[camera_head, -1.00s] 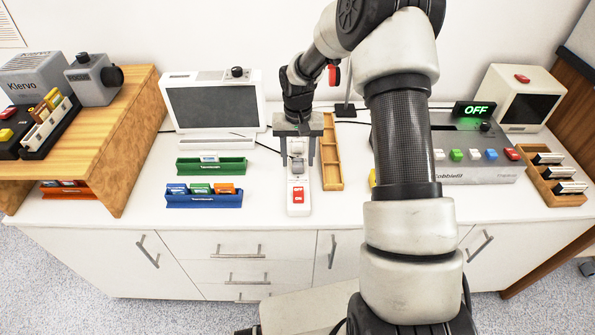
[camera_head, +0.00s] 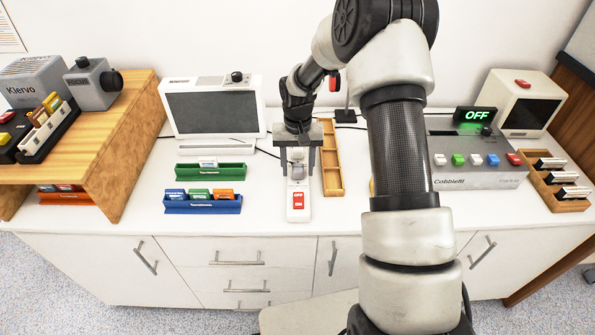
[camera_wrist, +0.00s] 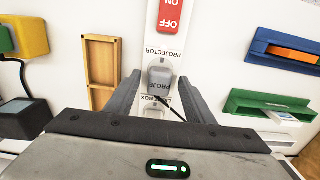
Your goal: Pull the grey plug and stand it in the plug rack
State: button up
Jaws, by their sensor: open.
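The grey plug (camera_head: 298,172) sits in a white power strip (camera_head: 291,213) that has a red switch. In the wrist view the grey plug (camera_wrist: 160,77) stands in the strip (camera_wrist: 150,50), beside lettering that reads PROJECTOR. My gripper (camera_head: 298,168) is open and points down over the strip, one finger on each side of the plug. The wrist view shows the fingers (camera_wrist: 160,90) apart, with gaps beside the plug. A narrow wooden rack (camera_head: 341,187) with several compartments, apparently the plug rack, lies just right of the strip. It looks empty in the wrist view (camera_wrist: 118,65).
Green (camera_head: 240,172) and blue (camera_head: 203,206) holders and a grey-screened device (camera_head: 256,100) stand to the left. My arm hides part of the counter right of the rack. A grey button box (camera_head: 470,177) shows OFF. A dark cable crosses near the plug in the wrist view.

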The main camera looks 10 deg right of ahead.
aim_at(298, 167)
dwell(0.5)
grip_shut()
jog(key=shift+r, duration=0.1)
jog(key=shift+r+p, duration=1.75)
jog(key=shift+r, duration=1.15)
